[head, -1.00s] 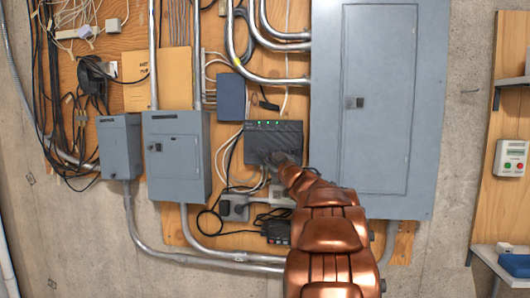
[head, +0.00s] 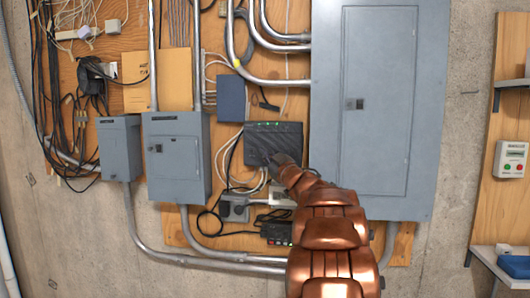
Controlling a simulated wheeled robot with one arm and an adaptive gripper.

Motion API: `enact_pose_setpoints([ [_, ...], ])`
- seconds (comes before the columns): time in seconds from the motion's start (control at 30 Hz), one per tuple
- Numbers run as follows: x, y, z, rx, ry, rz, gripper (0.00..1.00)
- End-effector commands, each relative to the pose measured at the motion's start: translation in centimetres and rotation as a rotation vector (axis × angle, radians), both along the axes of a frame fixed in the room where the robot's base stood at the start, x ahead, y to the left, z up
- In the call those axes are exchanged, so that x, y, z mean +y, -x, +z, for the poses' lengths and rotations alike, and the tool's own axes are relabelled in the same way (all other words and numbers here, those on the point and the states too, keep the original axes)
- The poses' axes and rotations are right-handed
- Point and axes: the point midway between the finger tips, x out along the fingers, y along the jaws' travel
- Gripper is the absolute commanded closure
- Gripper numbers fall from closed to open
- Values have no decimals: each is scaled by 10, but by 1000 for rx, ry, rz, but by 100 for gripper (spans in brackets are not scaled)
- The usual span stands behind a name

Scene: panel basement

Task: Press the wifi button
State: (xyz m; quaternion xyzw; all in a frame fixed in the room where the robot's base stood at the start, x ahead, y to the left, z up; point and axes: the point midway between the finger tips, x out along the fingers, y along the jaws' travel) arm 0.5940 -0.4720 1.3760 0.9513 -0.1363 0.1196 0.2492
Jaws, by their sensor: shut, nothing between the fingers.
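A dark grey router box (head: 262,138) with several small green lights along its top edge is mounted on the plywood board, left of the large grey panel. My copper-coloured arm reaches up from the bottom. My gripper (head: 270,160) is shut and empty, in front of the router's lower middle. Whether its tip touches the router, I cannot tell. The wifi button itself is too small to make out, or lies behind my gripper.
A large grey electrical panel (head: 380,110) stands close at the right. Two smaller grey boxes (head: 178,158) (head: 120,149) are at the left. Cables and a grey outlet (head: 234,208) hang below the router. A control box with red and green buttons (head: 510,158) is at the far right.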

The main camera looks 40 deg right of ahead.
Motion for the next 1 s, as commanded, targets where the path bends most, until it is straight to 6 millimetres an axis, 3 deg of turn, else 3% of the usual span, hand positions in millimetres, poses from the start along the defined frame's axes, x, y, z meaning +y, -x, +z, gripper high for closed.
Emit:
enact_pose_setpoints([
  [1.0, -6, -4, 0, 1, 0, 0, 100],
])
